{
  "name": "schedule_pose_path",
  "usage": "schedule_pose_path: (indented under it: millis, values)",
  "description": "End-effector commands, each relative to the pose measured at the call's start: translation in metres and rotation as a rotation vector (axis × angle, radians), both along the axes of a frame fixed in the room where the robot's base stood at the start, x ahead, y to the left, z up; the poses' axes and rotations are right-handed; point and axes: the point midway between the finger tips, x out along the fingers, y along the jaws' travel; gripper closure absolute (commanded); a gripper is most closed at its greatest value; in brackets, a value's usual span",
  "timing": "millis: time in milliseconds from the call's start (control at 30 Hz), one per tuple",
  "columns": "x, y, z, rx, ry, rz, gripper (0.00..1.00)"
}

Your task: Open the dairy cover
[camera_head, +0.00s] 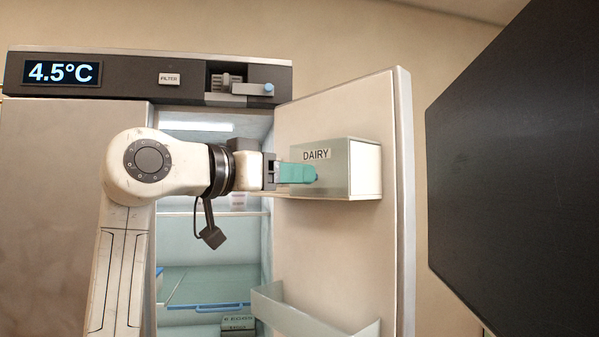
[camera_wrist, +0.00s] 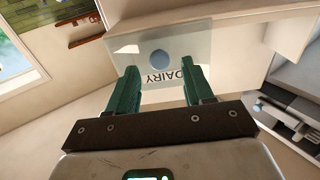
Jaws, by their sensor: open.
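The dairy cover (camera_head: 338,160) is a pale translucent front with a "DAIRY" label, on a box high on the inner side of the open fridge door. It looks shut. In the wrist view the cover (camera_wrist: 205,60) lies ahead, its label upside down, with a round blue-grey knob (camera_wrist: 160,58) on it. My gripper (camera_head: 312,174) has green fingers close to the cover's lower front. In the wrist view my gripper (camera_wrist: 160,75) is open, with the knob showing beyond and between the fingertips. I cannot tell whether the fingers touch the cover.
The fridge door (camera_head: 345,235) stands open on the right, with a lower door bin (camera_head: 305,312). Behind my arm is a shelf (camera_head: 210,288) with blue trim. A large dark panel (camera_head: 515,165) fills the right side. A control strip (camera_head: 135,78) runs along the top.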

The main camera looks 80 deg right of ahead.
Motion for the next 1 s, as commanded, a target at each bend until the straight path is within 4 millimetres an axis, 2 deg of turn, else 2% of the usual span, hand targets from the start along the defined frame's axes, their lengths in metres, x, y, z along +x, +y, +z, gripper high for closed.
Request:
schedule_pose_path:
  millis: [200,567,1000]
  values:
    - [-0.014,-0.019,0.0,0.001,0.0,0.0,0.48]
    - [-0.017,-0.022,0.0,0.001,-0.001,0.001,0.48]
    - [-0.017,-0.022,0.0,0.001,-0.001,0.001,0.9]
